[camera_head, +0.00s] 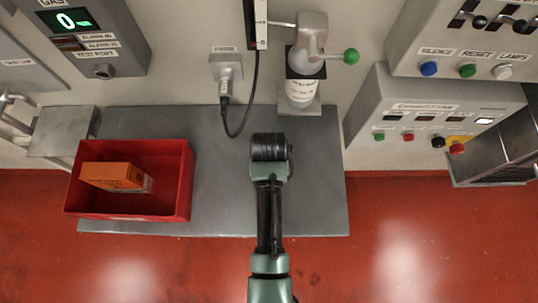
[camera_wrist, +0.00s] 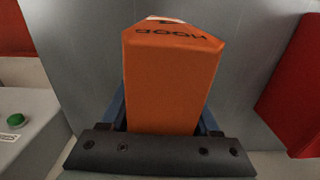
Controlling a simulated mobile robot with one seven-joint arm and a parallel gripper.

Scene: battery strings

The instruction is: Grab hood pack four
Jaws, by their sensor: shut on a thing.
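My gripper (camera_wrist: 163,118) is shut on an orange box-shaped pack (camera_wrist: 170,85) in the wrist view. The pack stands between the two blue fingers, and its end face carries dark "HOOD" lettering. Its number cannot be read. In the head view my gripper is hidden behind my dark wrist, over the grey bench, and the held pack is not visible there. Another orange pack (camera_head: 113,176) lies tilted in the red bin (camera_head: 185,190) at the left of the bench.
The grey bench (camera_head: 222,190) is bare between the bin and my arm. Behind it are a cable plug (camera_head: 224,88), a white cylinder (camera_head: 301,92) under a green-knobbed fixture, and a gas readout (camera_head: 85,35). Button panels (camera_head: 430,105) and a metal rack (camera_head: 495,158) are at right.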

